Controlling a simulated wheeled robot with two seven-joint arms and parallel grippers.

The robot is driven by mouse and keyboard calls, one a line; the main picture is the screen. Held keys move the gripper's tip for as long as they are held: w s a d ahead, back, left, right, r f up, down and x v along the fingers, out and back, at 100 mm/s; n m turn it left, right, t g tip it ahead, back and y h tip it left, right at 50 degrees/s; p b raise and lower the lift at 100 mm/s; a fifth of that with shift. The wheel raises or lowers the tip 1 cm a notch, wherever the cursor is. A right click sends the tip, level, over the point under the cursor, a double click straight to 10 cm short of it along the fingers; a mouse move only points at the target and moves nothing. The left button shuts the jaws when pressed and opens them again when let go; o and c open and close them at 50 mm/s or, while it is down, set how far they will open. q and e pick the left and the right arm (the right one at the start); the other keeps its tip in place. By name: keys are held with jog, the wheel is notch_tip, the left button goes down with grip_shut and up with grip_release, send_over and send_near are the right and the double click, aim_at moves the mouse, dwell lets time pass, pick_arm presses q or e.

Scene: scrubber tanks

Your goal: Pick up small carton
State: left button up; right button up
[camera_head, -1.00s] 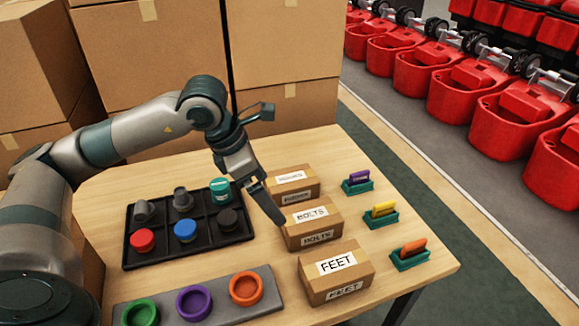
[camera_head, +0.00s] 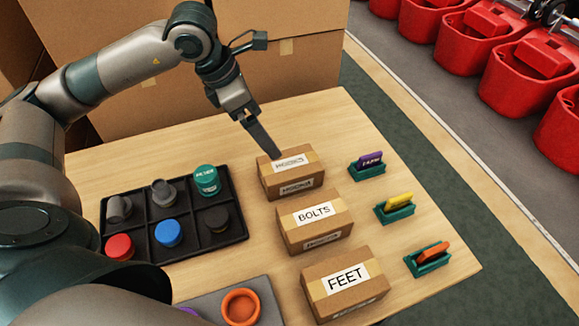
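Three small cardboard cartons stand in a row on the table. The far carton (camera_head: 291,174) has a label that looks like HOOKS, the middle carton (camera_head: 314,220) reads BOLTS and the near carton (camera_head: 346,284) reads FEET. My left gripper (camera_head: 273,152) points down at the far carton's back left top edge. Its fingertips are close to that edge; I cannot tell whether they touch it. The fingers line up in this view, so their opening is hidden. My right gripper is out of view.
A black divided tray (camera_head: 190,248) with cups and coloured lids lies left of the cartons. A holder with an orange ring (camera_head: 241,306) is in front. Green card stands (camera_head: 395,211) are to the right. Large boxes (camera_head: 300,95) stand behind the table (camera_head: 330,125).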

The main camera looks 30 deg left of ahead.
pick_arm(q)
jog(key=p, duration=0.1)
send_near(289, 164)
jog(key=x, duration=0.5)
jog(key=shift+w+f, duration=0.1)
jog(key=shift+f, duration=0.1)
jog(key=shift+d+f, duration=0.1)
jog(key=shift+f, duration=0.05)
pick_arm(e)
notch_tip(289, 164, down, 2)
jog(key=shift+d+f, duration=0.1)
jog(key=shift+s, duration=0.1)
